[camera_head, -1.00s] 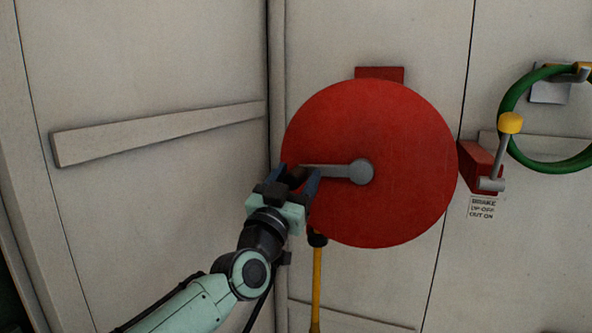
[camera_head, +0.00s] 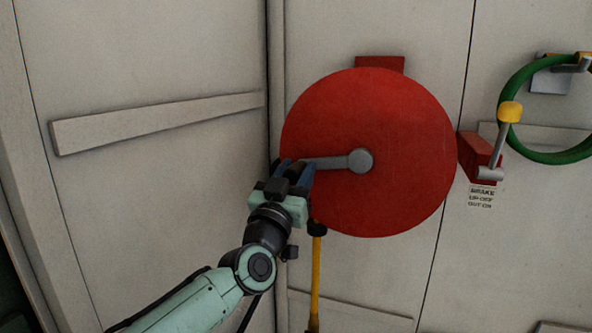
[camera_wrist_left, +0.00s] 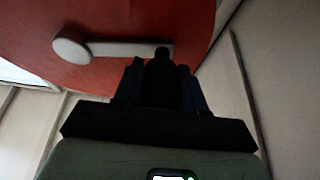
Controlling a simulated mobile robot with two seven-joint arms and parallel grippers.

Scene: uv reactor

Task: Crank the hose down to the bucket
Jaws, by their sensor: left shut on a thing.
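A large red reel disc (camera_head: 385,120) is mounted on the wall in the head view. A grey crank arm (camera_head: 330,163) runs left from the hub at its middle, almost level. My left gripper (camera_head: 296,172) is shut on the crank's handle at the outer end of that arm; the fingers hide most of the handle. In the left wrist view, the dark handle (camera_wrist_left: 162,66) sits between the fingers, with the crank arm (camera_wrist_left: 125,49) beyond. A yellow hose (camera_head: 316,270) with a black fitting hangs below the reel. No bucket shows. My right gripper is not in view.
A red brake box (camera_head: 477,158) with a yellow-knobbed lever (camera_head: 510,112), tilted slightly right of upright, sits right of the reel, above a brake label (camera_head: 482,198). A green hose ring (camera_head: 520,80) hangs farther right. A wall corner and a slanted rail (camera_head: 150,122) lie left.

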